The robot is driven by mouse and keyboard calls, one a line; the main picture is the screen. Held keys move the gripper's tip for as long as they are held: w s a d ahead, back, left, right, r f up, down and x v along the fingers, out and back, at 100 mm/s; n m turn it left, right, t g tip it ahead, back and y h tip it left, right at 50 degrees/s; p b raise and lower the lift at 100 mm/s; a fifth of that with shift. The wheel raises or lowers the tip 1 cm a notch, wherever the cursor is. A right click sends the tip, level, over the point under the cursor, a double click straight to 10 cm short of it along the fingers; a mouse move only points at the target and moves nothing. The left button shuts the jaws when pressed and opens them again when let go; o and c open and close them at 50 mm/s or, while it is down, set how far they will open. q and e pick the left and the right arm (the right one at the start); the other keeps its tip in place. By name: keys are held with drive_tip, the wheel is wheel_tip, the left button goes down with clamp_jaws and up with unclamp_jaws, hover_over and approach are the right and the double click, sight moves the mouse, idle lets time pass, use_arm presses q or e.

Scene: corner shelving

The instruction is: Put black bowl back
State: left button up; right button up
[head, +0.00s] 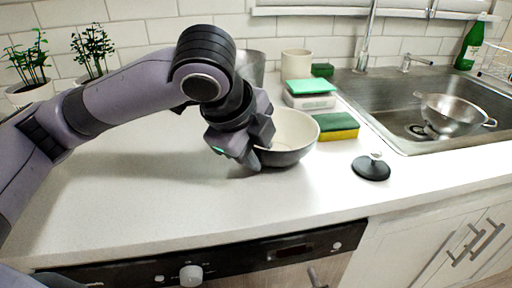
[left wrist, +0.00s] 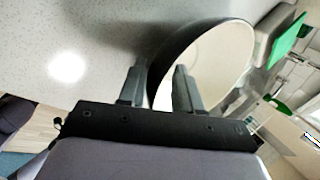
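The black bowl (head: 293,137), dark outside and cream inside, stands upright on the white counter, left of a green-yellow sponge. My left gripper (head: 248,160) is at the bowl's near left rim, pointing down. In the left wrist view the bowl (left wrist: 222,62) shows its rim between the two fingers of the left gripper (left wrist: 158,88). One finger is outside the bowl and the other inside. The fingers are apart, with a gap visible beside the wall. My right gripper is not in view.
A green-and-yellow sponge (head: 337,127) lies right of the bowl, with a black round stopper (head: 371,168) farther right. The sink (head: 390,108) holds a metal colander (head: 452,114). Behind the bowl are a cream canister (head: 296,64) and a white box (head: 309,100).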

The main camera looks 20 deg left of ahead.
use_arm(q)
drive_tip(key=p+v, duration=0.2)
drive_tip(key=v, duration=1)
drive_tip(key=shift+r, duration=0.1)
drive_tip(key=shift+s+d, duration=0.1)
drive_tip(key=shift+s, duration=0.05)
